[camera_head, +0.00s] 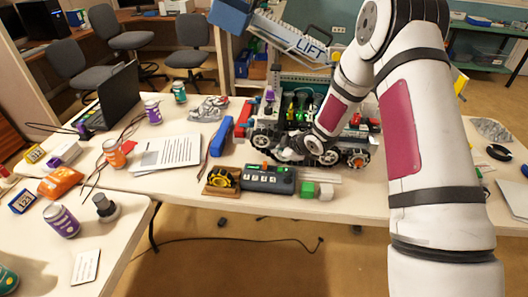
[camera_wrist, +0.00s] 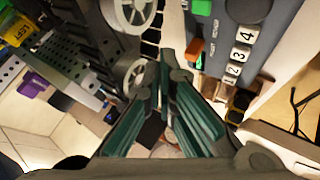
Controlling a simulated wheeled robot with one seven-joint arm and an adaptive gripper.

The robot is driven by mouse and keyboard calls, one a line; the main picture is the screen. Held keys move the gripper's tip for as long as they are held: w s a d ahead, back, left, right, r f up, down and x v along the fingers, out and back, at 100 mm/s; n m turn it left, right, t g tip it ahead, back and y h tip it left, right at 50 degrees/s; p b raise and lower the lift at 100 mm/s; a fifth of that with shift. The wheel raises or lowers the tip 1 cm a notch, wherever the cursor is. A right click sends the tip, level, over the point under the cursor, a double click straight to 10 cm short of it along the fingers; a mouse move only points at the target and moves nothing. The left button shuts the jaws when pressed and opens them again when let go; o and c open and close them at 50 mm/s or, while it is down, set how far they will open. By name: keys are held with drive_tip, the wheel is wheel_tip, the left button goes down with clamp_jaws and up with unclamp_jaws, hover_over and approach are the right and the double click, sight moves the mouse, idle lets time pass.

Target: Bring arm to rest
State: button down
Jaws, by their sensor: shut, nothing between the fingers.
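My white arm with dark red panels (camera_head: 402,130) reaches from the right side of the head view down over the long table. Its gripper (camera_head: 287,154) is low beside the wheeled club robot (camera_head: 357,158), partly lost against its wheels. In the wrist view, my gripper (camera_wrist: 167,82) shows teal-padded fingers that are shut and hold nothing. The club robot's metal frame and wheels (camera_wrist: 134,72) are close on the left there. The grey control box (camera_wrist: 245,40) with numbered keys is close on the right. I cannot tell whether the fingers touch anything.
Papers (camera_head: 166,153), a laptop (camera_head: 112,97) and cans are left. A blue LIFT beam (camera_head: 290,38) rises behind.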

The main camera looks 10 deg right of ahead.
drive_tip(key=s+d+r+m+h, duration=0.2)
drive_tip(key=s+r, duration=0.2)
drive_tip(key=r, duration=0.5)
drive_tip(key=s+d+r+m+g+h, duration=0.1)
drive_tip(key=s+r+m, duration=0.2)
drive_tip(key=s+r, duration=0.35)
drive_tip(key=s+d+r+m+h, duration=0.2)
drive_tip(key=s+r, duration=0.1)
drive_tip(key=r, duration=0.7)
drive_tip(key=s+a+r+m, duration=0.1)
drive_tip(key=s+r+m, duration=0.1)
drive_tip(key=s, duration=0.7)
drive_tip(key=s+a+r+m+g, duration=0.1)
drive_tip(key=s+r+m, duration=0.1)
drive_tip(key=s, duration=0.8)
drive_tip(key=s+a+r+m+g+y, duration=0.1)
drive_tip(key=s+a+r+m, duration=0.1)
drive_tip(key=s, duration=0.7)
drive_tip(key=shift+s+r+m, duration=0.2)
drive_tip(key=shift+r+m, duration=0.1)
drive_tip(key=shift+m, duration=0.1)
drive_tip(key=shift+a, duration=0.1)
